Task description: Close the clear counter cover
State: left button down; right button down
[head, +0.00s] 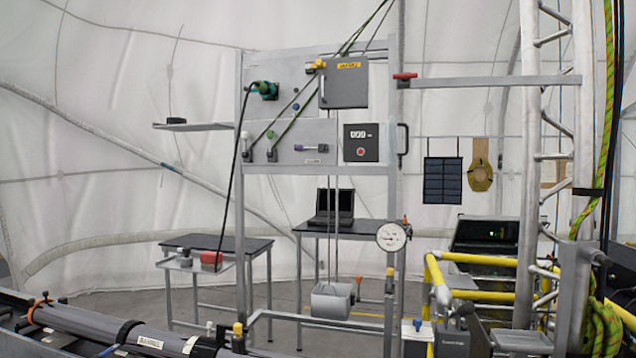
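The counter (361,142) is a dark square panel with white digits and a round red button. It is mounted at the right end of the lower board on the grey metal frame. A black handle (403,139) stands just right of the counter, beside the frame's right post; it may belong to the clear cover. The clear pane itself is too transparent to make out, so I cannot tell its exact angle. Neither of my grippers is in view.
A grey box (344,87) with a yellow label hangs above the counter. A dial gauge (391,236) is on the right post. Yellow rails (480,259) and a lattice mast (530,160) stand at right. A long grey tube (120,330) crosses the lower left.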

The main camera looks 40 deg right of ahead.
aim_at(392, 126)
jog(key=l+z, duration=0.35)
jog(key=l, duration=0.75)
jog(key=l+z, duration=0.35)
jog(key=l, duration=0.75)
jog(key=i, duration=0.05)
